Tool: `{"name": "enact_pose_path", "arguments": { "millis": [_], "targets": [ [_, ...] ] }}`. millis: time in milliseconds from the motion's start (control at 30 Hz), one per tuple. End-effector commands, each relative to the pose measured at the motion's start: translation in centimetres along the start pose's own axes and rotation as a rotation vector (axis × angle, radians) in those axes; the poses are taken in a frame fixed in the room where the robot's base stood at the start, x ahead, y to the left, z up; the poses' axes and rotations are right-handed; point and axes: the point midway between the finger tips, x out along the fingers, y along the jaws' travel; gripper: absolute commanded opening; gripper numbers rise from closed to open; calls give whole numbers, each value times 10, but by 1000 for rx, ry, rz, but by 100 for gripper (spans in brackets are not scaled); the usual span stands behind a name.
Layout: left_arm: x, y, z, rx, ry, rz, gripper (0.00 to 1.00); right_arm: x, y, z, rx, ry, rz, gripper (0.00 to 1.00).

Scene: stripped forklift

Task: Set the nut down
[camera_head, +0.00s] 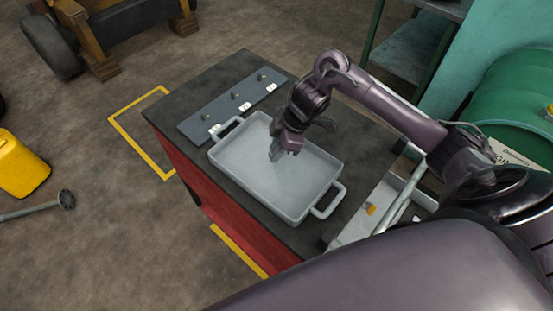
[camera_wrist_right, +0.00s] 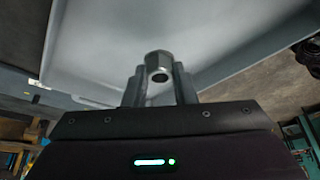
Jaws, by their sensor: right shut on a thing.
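A grey nut (camera_wrist_right: 158,66) sits between the two fingers of my right gripper (camera_wrist_right: 160,82) in the right wrist view. The gripper is shut on it. In the head view my right gripper (camera_head: 279,153) points down over the middle of a light grey tray (camera_head: 320,190) with two handles. The nut is too small to make out in the head view. The tray's pale inside also fills the upper part of the wrist view (camera_wrist_right: 235,40). I cannot tell whether the nut touches the tray floor. My left gripper is not in view.
The tray stands on a dark-topped red cabinet (camera_head: 240,215). Behind it lies a grey plate (camera_head: 232,104) with several small pegs and white labels. A yellow canister (camera_head: 20,165) stands on the floor at left. A green drum (camera_head: 515,105) is at right.

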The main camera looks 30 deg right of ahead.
Motion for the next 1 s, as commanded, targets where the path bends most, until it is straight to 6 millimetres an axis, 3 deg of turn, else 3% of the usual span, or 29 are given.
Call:
{"name": "enact_pose_path", "arguments": {
  "millis": [333, 733, 767, 900, 1000],
  "targets": [
    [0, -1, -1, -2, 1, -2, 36, 38, 0, 16, 3, -1, 0, 0],
    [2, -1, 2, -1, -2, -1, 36, 44, 0, 18, 0, 0, 0, 0],
    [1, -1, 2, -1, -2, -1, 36, 44, 0, 18, 0, -1, 0, 27],
    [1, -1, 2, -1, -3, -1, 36, 43, 0, 18, 0, 0, 0, 45],
    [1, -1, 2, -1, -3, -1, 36, 43, 0, 18, 0, 0, 0, 46]
  ]
}}
